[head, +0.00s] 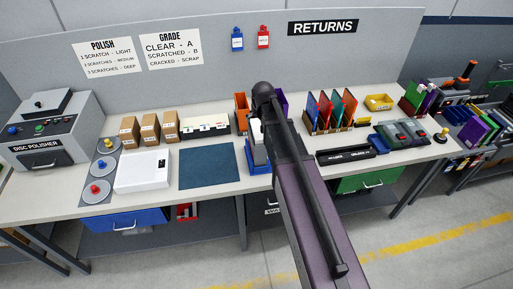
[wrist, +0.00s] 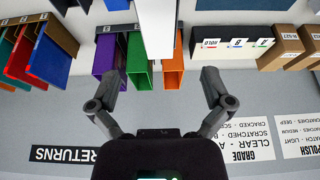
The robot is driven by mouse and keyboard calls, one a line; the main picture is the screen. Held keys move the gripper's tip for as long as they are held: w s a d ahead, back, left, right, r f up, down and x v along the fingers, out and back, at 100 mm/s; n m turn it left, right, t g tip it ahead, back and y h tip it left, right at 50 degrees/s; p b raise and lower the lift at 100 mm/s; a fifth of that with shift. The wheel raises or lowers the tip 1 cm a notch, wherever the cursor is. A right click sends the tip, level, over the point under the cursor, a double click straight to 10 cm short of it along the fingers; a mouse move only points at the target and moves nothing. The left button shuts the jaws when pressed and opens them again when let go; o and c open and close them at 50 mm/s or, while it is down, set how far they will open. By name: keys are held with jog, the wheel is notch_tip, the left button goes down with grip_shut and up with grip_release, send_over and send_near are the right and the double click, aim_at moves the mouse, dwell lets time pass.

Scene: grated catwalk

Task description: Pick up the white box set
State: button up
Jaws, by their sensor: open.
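A white box (wrist: 157,25), likely the box set, stands upright at the top centre of the wrist view, which looks upside down. Its near end lies in the picture between the lines of my two fingers. In the head view a sliver of white (head: 256,131) shows beside my arm, above a blue holder (head: 258,168); my arm hides the rest. My gripper (wrist: 160,80) is open with nothing between its fingertips. The white box appears ahead of the fingertips, apart from them. My gripper's fingers are not clear in the head view.
Purple (wrist: 109,60), green (wrist: 138,65) and orange (wrist: 173,70) slots stand close behind the white box. Cardboard boxes (head: 150,127) and a white flat case (head: 143,171) are left on the bench. A rack of coloured cases (head: 330,112) is right. The blue mat (head: 208,167) is bare.

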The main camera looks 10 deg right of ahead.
aim_at(257, 129)
jog(key=shift+b+x, duration=2.1)
jog(key=shift+x, duration=0.5)
jog(key=shift+b+x, duration=2.35)
jog(key=shift+x, duration=0.25)
jog(key=shift+w+d, duration=0.1)
jog(key=shift+d, duration=0.05)
jog(key=shift+f, duration=0.2)
jog(key=c, duration=1.4)
